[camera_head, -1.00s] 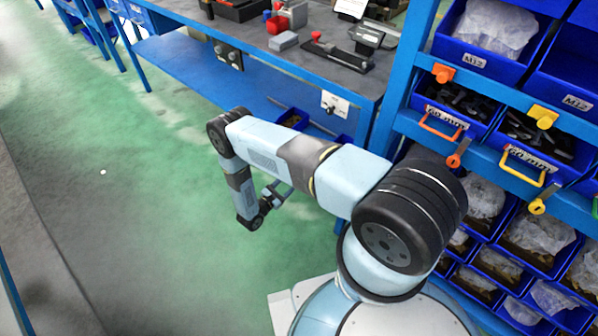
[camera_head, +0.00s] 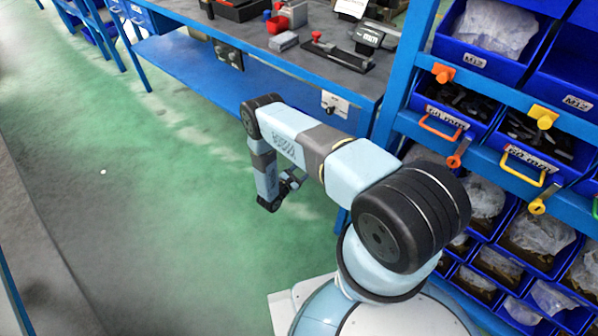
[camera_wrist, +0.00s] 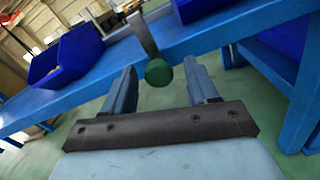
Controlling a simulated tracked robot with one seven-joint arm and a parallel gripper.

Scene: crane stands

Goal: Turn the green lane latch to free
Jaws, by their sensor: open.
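The green lane latch shows in the wrist view as a grey metal lever (camera_wrist: 143,35) with a round dark green knob (camera_wrist: 158,72) at its lower end. The lever hangs tilted in front of a blue beam (camera_wrist: 205,37). My gripper (camera_wrist: 159,66) is open, with one finger on each side of the knob in the picture. I cannot tell whether the knob is between the fingers or beyond them. Nothing is held.
Blue bins (camera_wrist: 66,55) sit by the beam. In the head view, an orange knob (camera_head: 454,160) and a yellow knob (camera_head: 537,206) hang below the rack's bins. A blue workbench (camera_head: 300,66) stands behind my arm. The green floor (camera_head: 150,220) at left is clear.

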